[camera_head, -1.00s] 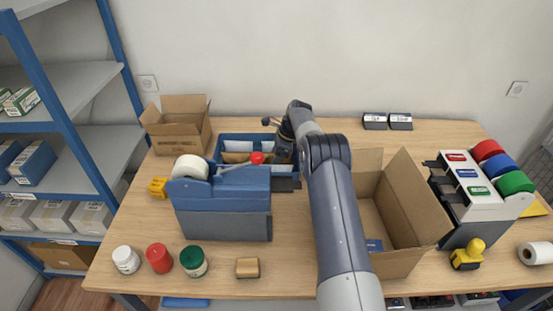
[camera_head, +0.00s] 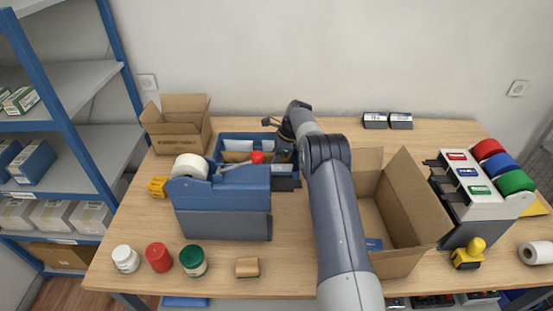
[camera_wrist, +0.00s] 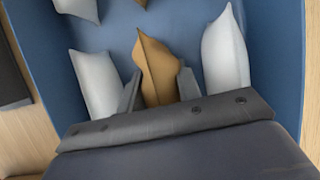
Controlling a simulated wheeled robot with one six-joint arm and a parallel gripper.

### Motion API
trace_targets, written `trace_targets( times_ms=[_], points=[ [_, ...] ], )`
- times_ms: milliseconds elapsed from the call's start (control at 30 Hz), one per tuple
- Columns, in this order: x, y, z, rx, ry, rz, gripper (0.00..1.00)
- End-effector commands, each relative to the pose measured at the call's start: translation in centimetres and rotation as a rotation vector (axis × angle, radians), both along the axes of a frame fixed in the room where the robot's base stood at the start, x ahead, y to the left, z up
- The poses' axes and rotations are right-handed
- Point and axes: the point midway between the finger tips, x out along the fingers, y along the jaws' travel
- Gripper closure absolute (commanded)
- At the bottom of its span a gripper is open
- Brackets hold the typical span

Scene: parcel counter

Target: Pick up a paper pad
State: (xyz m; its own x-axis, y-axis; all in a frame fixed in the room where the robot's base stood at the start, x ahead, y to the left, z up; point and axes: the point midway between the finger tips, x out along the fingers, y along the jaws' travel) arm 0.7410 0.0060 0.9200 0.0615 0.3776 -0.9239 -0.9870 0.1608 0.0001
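A brown paper pad (camera_wrist: 158,65) stands upright in the blue bin (camera_wrist: 265,45) in the wrist view. My gripper (camera_wrist: 161,80) is over the bin, with one grey finger on each side of this pad. The fingers are apart, close to its sides; firm contact is not visible. White pads stand to the left (camera_wrist: 95,80) and right (camera_wrist: 226,60). In the head view the bin (camera_head: 216,150) is behind the blue dispenser, and my arm hides much of the gripper (camera_head: 283,155).
The blue dispenser (camera_head: 225,215) with a white roll (camera_head: 190,166) stands in front of the bin. Open cardboard boxes are at left (camera_head: 178,130) and right (camera_head: 415,215). Several jars (camera_head: 159,257) and a small brown block (camera_head: 247,267) line the front edge.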

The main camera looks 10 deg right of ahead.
Motion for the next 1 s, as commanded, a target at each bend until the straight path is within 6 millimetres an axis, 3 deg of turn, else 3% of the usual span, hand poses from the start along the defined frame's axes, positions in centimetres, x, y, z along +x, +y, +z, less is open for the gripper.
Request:
trace_targets(
  times_ms=[200, 600, 767, 1000],
  points=[
    [0.0, 0.0, 0.0, 0.0, 0.0, 0.0, 0.89],
    [0.1, 0.0, 1.0, 0.0, -0.002, 0.0, 0.89],
    [0.1, 0.0, 3.5, 0.0, -0.006, 0.001, 0.89],
    [0.1, 0.0, 9.9, 0.0, -0.007, 0.001, 0.89]
  ],
)
